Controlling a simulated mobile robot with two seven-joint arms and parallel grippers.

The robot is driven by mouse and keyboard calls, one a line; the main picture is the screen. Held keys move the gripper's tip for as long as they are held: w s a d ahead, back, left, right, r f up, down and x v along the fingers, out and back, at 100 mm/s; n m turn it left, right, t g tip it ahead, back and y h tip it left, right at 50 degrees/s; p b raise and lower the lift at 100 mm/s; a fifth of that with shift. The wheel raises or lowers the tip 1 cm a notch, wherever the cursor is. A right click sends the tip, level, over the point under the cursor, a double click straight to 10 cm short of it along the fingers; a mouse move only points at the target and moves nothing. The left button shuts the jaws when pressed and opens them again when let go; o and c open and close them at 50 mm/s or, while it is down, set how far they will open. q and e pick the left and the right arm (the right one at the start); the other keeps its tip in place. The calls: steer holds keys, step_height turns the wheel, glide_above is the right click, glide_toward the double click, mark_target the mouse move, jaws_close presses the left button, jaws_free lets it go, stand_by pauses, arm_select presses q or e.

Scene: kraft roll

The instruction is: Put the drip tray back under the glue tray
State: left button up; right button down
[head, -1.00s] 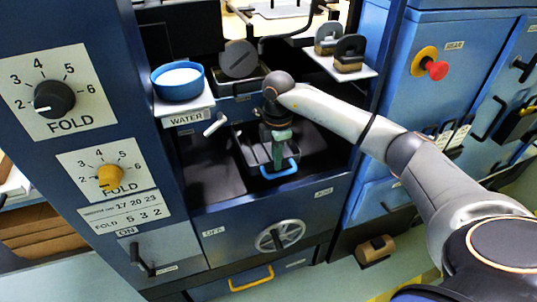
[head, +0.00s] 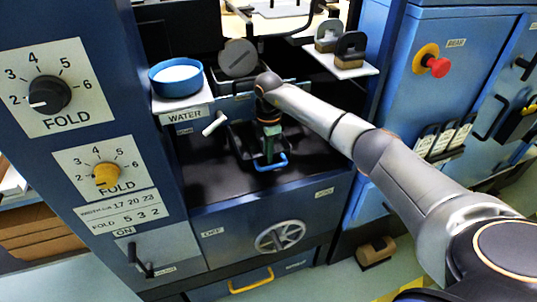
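The drip tray (head: 240,151) is a dark, shallow tray with a blue handle (head: 271,163) at its front edge. It lies on the dark shelf in the machine's bay. The glue tray (head: 222,84) appears to be the dark trough behind it, below the grey round roller end (head: 239,58). The drip tray is in front of this trough, not beneath it. My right gripper (head: 268,154) points down at the drip tray's handle and appears shut on it; the fingertips are small and partly hidden. My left gripper is not in view.
A blue bowl (head: 158,86) stands on the WATER ledge at left, with a white lever (head: 214,124) below it. A handwheel (head: 280,237) is on the front panel. The dark shelf is bare left of the tray.

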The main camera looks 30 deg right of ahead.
steer(key=shift+r, duration=0.1)
steer(key=c, duration=1.1)
jaws_free()
steer(key=shift+o, duration=0.2)
step_height(320, 180, up, 12)
steer(key=p, duration=0.1)
